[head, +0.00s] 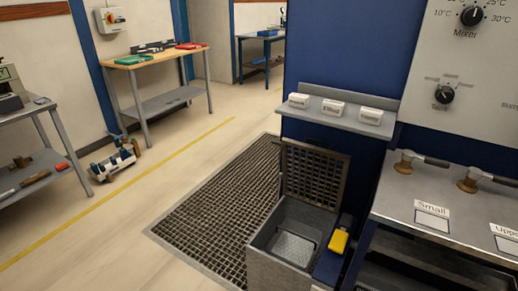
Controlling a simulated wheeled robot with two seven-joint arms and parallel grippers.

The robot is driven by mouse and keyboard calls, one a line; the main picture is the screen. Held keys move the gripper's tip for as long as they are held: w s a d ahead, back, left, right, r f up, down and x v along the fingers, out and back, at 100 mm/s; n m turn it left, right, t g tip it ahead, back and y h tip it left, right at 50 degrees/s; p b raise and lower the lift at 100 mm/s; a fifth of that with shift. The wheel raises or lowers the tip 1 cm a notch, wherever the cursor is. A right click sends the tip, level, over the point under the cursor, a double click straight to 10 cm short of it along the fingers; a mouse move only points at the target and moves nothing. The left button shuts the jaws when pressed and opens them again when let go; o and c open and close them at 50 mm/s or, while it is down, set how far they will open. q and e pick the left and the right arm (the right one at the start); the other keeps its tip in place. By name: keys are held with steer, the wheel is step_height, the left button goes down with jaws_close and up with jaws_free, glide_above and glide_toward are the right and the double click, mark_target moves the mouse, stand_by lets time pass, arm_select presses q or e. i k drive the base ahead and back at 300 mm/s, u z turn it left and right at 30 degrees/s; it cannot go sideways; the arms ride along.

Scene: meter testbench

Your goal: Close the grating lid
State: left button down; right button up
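The grating lid (315,174) is a brown metal grid in a frame. It stands raised, close to upright, at the back edge of a grey metal box (270,269). The box is open at the top, and a light mesh plate (294,248) shows inside it. A yellow block (339,241) sits on a blue part at the right side of the box. Neither of my grippers shows in the head view.
A floor grating (215,217) lies left of the box. A blue cabinet (335,75) with a grey shelf (340,114) stands behind it. A steel bench (460,215) with taps is at the right. Open floor (120,245) lies to the left.

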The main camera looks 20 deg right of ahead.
mark_target(285, 141)
steer(key=u, duration=0.65)
steer(key=i, duration=1.25)
steer(key=u, duration=0.65)
steer(key=i, duration=1.45)
steer(key=z, duration=3)
